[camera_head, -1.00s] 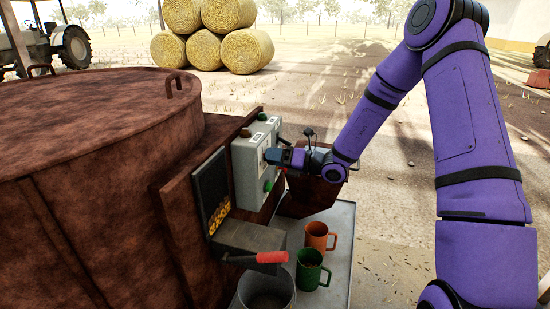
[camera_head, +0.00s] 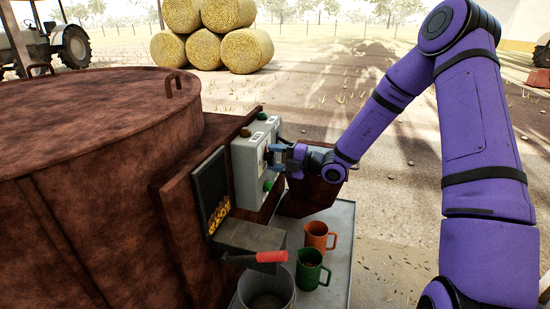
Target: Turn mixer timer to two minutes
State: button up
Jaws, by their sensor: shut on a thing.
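The mixer (camera_head: 95,150) is a large rusty drum at the left with a grey control box (camera_head: 248,160) on its right side.
Below the box are a chute with a red-handled lever (camera_head: 262,257) and a metal bucket (camera_head: 266,298). A green mug (camera_head: 309,270) and an orange mug (camera_head: 317,236) stand on a grey table (camera_head: 340,240). A rusty bin (camera_head: 308,196) sits behind my gripper.

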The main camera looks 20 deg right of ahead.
jog(key=shift+f+m, duration=0.1)
jog(key=shift+m, duration=1.9)
jog(key=o, duration=0.8)
jog(key=shift+d, duration=0.15)
jog(key=v, duration=1)
jog(key=shift+s+d, duration=0.2)
jog(key=shift+s, duration=0.05)
